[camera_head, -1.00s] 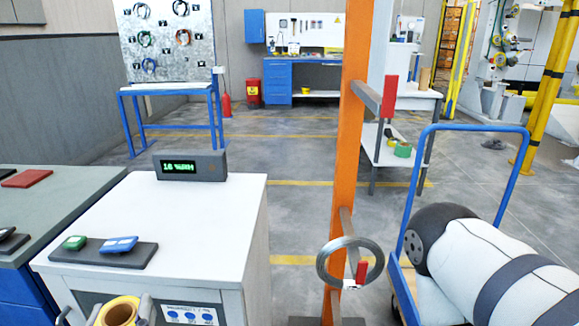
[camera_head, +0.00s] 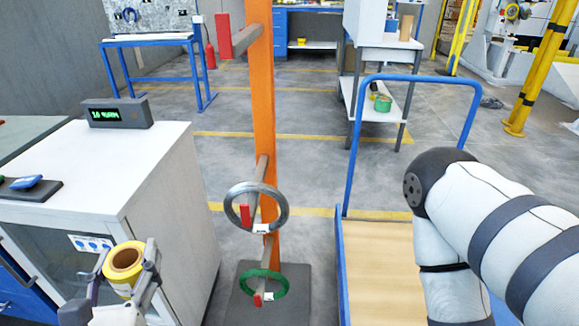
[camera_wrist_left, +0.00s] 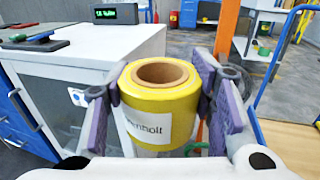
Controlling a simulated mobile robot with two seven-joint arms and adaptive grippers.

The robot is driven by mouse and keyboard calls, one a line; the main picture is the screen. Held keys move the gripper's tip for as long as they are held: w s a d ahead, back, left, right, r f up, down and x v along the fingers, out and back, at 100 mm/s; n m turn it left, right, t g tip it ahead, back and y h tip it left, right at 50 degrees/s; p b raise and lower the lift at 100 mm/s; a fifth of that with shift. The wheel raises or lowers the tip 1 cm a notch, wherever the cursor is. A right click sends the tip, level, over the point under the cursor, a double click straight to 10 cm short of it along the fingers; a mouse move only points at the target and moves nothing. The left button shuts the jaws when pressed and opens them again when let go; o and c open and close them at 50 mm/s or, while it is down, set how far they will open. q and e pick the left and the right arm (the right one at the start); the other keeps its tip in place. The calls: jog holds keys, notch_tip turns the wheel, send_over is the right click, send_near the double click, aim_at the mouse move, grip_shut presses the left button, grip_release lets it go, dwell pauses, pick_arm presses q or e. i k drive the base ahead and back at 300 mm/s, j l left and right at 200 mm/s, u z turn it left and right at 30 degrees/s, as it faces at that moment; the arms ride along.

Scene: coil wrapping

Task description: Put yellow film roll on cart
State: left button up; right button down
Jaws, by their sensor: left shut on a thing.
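The yellow film roll (camera_head: 124,262) has a brown cardboard core and a white label. My left gripper (camera_head: 128,270) is shut on it and holds it upright, in front of the white cabinet at the lower left. In the left wrist view the roll (camera_wrist_left: 160,95) sits between the two purple-padded fingers of the gripper (camera_wrist_left: 165,110). The cart (camera_head: 380,275) has a blue handle frame and a bare wooden deck, at the lower right. The roll is apart from it, to its left. My right arm covers part of the deck; its gripper is out of view.
An orange post rack (camera_head: 263,100) stands between roll and cart, with a grey wire coil (camera_head: 238,186) and a green coil (camera_head: 246,283) on its arms. The white cabinet (camera_head: 130,165) bears a display box (camera_head: 117,114). A white bench (camera_head: 385,60) stands behind the cart.

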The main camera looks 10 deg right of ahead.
aim_at(407, 294)
jog(key=k+l, duration=0.1)
jog(key=l, duration=0.85)
jog(key=k+l+u, duration=0.1)
jog(key=l, duration=0.35)
jog(key=k+l, duration=0.1)
jog(key=l, duration=2.3)
jog(key=i+u, duration=0.05)
